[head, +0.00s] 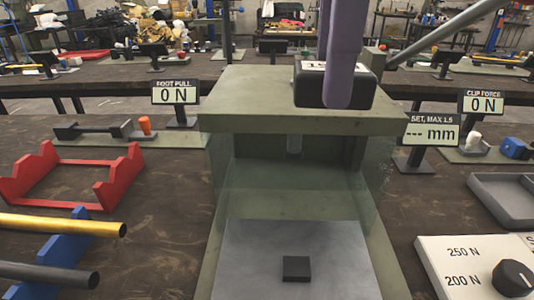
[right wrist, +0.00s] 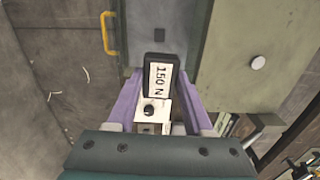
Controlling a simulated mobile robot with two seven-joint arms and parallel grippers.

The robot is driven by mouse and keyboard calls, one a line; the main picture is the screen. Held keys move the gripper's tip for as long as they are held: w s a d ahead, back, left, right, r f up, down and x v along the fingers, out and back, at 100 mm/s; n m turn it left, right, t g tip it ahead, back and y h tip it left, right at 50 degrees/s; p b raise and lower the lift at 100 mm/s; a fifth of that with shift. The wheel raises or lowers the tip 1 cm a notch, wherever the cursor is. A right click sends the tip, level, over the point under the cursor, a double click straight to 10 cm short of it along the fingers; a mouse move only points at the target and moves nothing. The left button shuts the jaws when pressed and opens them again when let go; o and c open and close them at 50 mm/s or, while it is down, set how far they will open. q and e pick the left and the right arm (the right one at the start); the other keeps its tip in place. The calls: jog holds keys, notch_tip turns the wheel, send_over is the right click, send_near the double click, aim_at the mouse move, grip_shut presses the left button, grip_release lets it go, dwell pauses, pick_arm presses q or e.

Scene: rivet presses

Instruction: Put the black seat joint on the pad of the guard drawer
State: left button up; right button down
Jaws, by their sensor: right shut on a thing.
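My right gripper (head: 346,98) hangs in from the top of the head view with purple fingers. It is shut on the black seat joint (head: 309,88), a black block with a white label, in front of the top of the green press (head: 235,115). In the right wrist view the joint (right wrist: 161,62) reads "150 N" and has a white part with a black knob between the fingers. The guard drawer (head: 245,245) shows a grey metal plate with a small black pad (head: 296,268) on it. My left gripper is not in view.
A red cradle (head: 75,180) and a blue rack (head: 65,250) with tubes stand at the left. A dial panel (head: 475,265) and a grey tray (head: 505,195) are at the right. Small displays flank the press. A yellow handle (right wrist: 108,33) shows in the wrist view.

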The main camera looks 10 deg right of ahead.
jog(key=f+m, duration=0.1)
jog(key=m, duration=0.1)
jog(key=f+m+b, duration=0.1)
jog(key=shift+a+f+m, duration=0.1)
jog(key=shift+a+m, duration=0.3)
jog(key=b, duration=0.2)
send_over(297, 266)
notch_tip(297, 266, down, 15)
jog(key=shift+r, duration=0.1)
notch_tip(297, 266, down, 5)
jog(key=shift+f+b, duration=0.1)
jog(key=shift+b, duration=0.3)
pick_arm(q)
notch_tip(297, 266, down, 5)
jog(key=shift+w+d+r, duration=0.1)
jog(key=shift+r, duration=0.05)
pick_arm(e)
jog(key=shift+c, duration=1.5)
grip_release()
jog(key=shift+f, duration=0.1)
